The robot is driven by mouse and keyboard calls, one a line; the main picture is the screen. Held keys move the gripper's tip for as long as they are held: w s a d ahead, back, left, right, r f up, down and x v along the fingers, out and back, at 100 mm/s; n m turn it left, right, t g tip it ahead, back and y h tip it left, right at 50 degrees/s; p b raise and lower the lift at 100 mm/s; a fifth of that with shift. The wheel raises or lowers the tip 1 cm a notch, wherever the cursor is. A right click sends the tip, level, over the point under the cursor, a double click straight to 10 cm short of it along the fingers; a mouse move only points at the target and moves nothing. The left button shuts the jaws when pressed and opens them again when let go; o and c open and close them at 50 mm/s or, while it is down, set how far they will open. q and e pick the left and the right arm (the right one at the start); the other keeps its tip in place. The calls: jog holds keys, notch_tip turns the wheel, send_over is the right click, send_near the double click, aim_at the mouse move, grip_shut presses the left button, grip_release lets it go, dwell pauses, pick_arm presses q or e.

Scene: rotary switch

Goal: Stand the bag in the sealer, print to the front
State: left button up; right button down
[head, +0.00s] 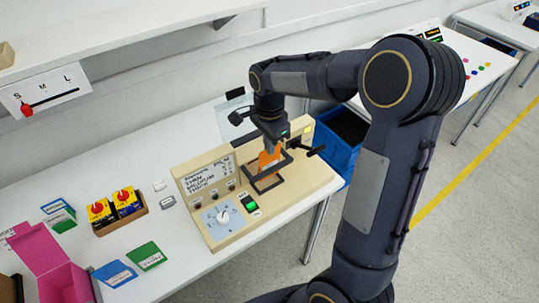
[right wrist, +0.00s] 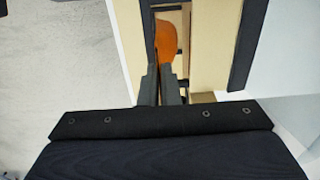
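The sealer (head: 318,178) is a cream machine on the white table, with a sign panel, a white rotary dial (head: 223,216), a green-lit switch (head: 251,206) and a dark rectangular frame (head: 267,186). The orange bag (head: 268,159) stands roughly upright at that frame, below my right gripper (head: 271,137). In the right wrist view, the two narrow fingers (right wrist: 159,85) are close together on the near edge of the orange bag (right wrist: 167,42). I cannot tell which way its print faces, or whether its bottom rests on the sealer. My left gripper is not in view.
A black lever (head: 312,150) sticks out at the sealer's right, near my arm. A blue bin (head: 345,160) stands beyond the table's right end. Left of the sealer are a box of yellow packs (head: 115,207), green and blue cards and a pink box (head: 40,248).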

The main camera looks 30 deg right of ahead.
aim_at(270, 159)
jog(key=shift+f, duration=2.3)
jog(key=shift+f, duration=0.25)
jog(key=c, duration=1.6)
grip_release()
jog(key=shift+r, duration=0.1)
jog(key=shift+c, duration=0.2)
